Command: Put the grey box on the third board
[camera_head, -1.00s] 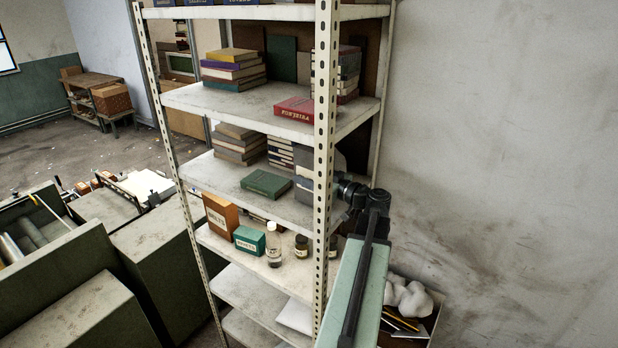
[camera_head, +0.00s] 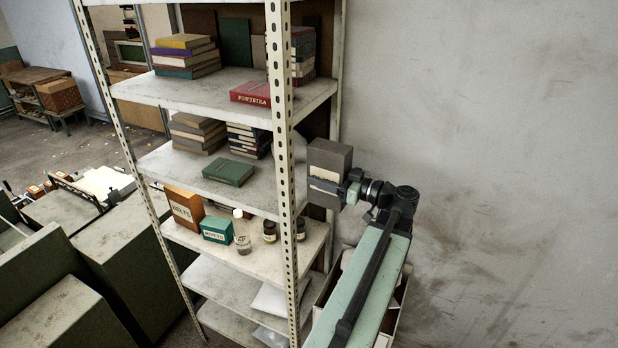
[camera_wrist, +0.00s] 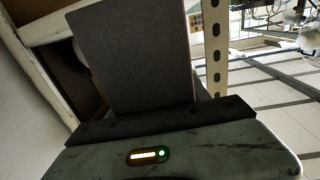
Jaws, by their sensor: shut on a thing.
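The grey box (camera_head: 329,172) is dark grey with a pale label. My gripper (camera_head: 352,186) is shut on it and holds it upright just right of the shelf's front right post. In the wrist view the grey box (camera_wrist: 130,58) rises above my gripper (camera_wrist: 150,125), whose fingertips are hidden. The shelf unit has several boards. One board (camera_head: 190,174) carries book stacks and a green book (camera_head: 229,172). The board below (camera_head: 285,262) carries an orange box, a teal box and bottles. Which board counts as the third cannot be told from the frames.
The perforated front post (camera_head: 283,150) stands between the box and the book-laden boards. A red book (camera_head: 250,94) lies near the front edge of a higher board. A bare wall (camera_head: 480,120) is at right. Green cabinets (camera_head: 130,250) stand at left.

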